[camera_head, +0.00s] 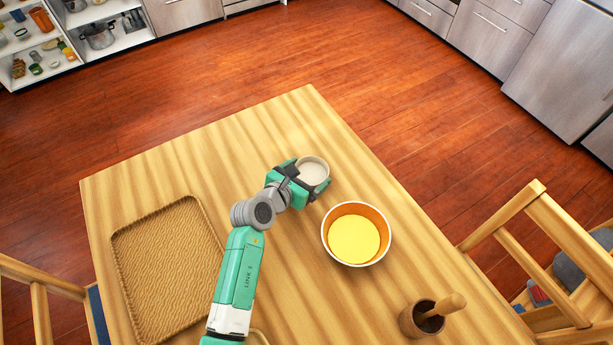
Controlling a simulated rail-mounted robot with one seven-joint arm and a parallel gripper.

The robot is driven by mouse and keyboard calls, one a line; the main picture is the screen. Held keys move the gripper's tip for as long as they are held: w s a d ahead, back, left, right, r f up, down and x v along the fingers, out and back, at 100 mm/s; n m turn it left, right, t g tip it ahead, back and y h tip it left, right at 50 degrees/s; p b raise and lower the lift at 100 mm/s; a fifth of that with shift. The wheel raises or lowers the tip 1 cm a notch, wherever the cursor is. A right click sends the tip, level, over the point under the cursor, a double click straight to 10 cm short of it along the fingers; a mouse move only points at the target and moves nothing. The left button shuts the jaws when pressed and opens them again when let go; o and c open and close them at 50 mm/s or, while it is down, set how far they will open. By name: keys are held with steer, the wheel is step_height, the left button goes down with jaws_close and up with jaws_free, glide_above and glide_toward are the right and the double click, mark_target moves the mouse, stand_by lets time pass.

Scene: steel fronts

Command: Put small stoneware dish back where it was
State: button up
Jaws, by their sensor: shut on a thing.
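The small stoneware dish (313,171) is a round, pale cream dish near the far right part of the wooden table. The dish looks upright. Whether it touches the table or hangs just above it I cannot tell.
An orange bowl (356,234) with a yellow inside stands close by at the lower right. A woven tray (165,270) lies on the left of the table (230,150). A mortar with pestle (421,319) stands at the near right. Chairs (535,260) flank the table.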

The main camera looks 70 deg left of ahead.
steer(key=shift+s+d+f, duration=0.1)
steer(key=shift+f, duration=0.4)
steer(key=shift+r, duration=0.15)
steer(key=o, duration=0.8)
steer(key=shift+c, duration=0.2)
steer(key=p+v, duration=0.2)
steer(key=v, duration=1)
